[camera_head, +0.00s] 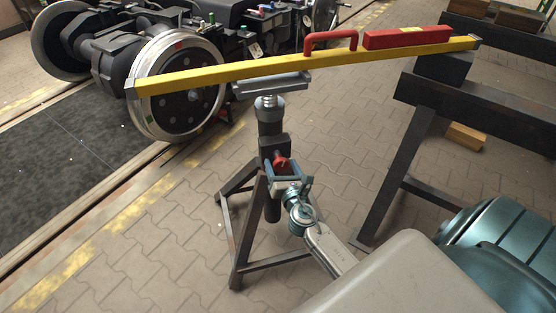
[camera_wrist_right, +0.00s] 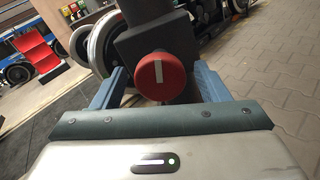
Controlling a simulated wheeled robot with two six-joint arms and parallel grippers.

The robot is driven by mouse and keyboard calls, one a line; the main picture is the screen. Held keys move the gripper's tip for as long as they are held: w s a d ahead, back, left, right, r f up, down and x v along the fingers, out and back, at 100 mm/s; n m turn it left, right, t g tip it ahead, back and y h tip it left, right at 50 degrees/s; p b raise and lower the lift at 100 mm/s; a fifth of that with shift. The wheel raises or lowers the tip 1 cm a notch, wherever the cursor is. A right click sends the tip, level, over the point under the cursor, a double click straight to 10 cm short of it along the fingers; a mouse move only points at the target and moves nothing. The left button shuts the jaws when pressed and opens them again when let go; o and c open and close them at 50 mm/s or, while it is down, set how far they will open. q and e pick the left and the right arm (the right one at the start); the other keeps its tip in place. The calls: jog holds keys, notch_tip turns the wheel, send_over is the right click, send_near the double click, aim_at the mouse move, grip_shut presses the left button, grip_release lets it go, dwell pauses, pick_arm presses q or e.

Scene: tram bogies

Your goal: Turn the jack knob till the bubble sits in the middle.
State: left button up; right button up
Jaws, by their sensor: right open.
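The jack (camera_head: 271,125) stands upright on a dark tripod. Its red knob (camera_head: 280,162) faces my right gripper (camera_head: 284,178). My right gripper's fingers (camera_wrist_right: 160,72) are open, one on each side of the knob, with gaps between. A long yellow beam (camera_head: 235,72) lies over the jack's grey top plate (camera_head: 272,86). A red spirit level (camera_head: 408,39) sits on the beam's right part. Its bubble is too small to make out. My left gripper is not in view.
A dark steel trestle (camera_head: 400,160) stands at the right, under the beam's right end. A wheelset with a large wheel (camera_head: 180,90) stands behind the beam at the left. A teal ribbed housing (camera_head: 510,240) is at the lower right. Paved floor (camera_head: 150,240) is clear at the lower left.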

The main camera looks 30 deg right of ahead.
jog(key=shift+x, duration=1.4)
jog(key=c, duration=1)
jog(key=shift+f+m, duration=0.1)
jog(key=shift+m, duration=0.3)
